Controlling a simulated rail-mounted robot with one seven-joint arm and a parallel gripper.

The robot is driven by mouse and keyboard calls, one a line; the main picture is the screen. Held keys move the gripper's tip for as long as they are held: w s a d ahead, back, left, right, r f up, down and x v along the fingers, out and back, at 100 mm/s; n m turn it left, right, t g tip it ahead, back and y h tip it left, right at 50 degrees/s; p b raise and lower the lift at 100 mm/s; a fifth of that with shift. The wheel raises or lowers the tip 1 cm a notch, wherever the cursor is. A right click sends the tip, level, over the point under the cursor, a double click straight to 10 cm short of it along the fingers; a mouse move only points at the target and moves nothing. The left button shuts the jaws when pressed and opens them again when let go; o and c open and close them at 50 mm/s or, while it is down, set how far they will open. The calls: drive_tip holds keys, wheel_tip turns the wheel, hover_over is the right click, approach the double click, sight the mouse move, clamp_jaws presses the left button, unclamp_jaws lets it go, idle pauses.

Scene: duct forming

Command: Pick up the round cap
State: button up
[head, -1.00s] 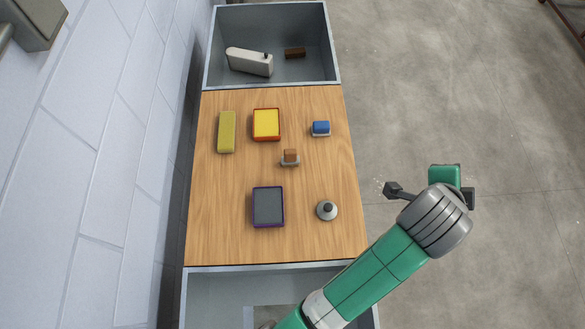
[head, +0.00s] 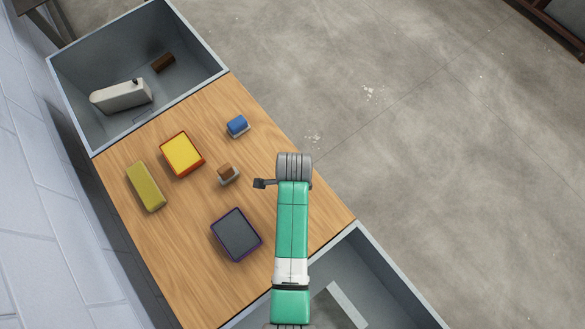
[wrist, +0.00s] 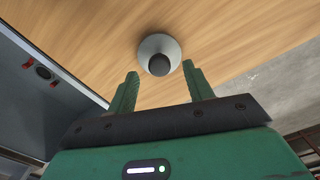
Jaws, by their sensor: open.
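The round cap (wrist: 158,46) is a pale grey disc with a dark knob on top. In the wrist view it sits on the wooden table top (wrist: 90,35), just beyond the fingertips and roughly centred between them. My gripper (wrist: 160,72) is open, with its two green fingers apart and nothing between them. In the head view the cap is hidden behind my arm, and my gripper's fingers are hidden too.
On the table lie a purple-edged dark box (head: 236,235), a brown block on a light base (head: 228,174), a blue block (head: 237,126), a red-and-yellow box (head: 182,154) and a yellow bar (head: 146,186). A grey bin (head: 75,112) holds a white piece (head: 121,97) and a brown block (head: 163,63).

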wheel_tip(320, 180, down, 4)
drive_tip(key=shift+a+r, duration=0.1)
drive_tip(key=shift+r, duration=0.15)
drive_tip(key=c, duration=1.1)
drive_tip(key=shift+r, duration=0.5)
drive_tip(key=r, duration=0.1)
drive_tip(key=s+r, duration=0.1)
drive_tip(key=shift+r, duration=0.4)
drive_tip(key=s+d, duration=0.1)
drive_tip(key=s, duration=0.4)
drive_tip(key=s+d+r, duration=0.1)
drive_tip(key=s, duration=0.3)
drive_tip(key=s+d, duration=0.1)
drive_tip(key=s, duration=0.4)
drive_tip(key=shift+s+d+r+p, duration=0.15)
drive_tip(key=shift+s+d+p, duration=0.15)
drive_tip(key=shift+s+p, duration=0.1)
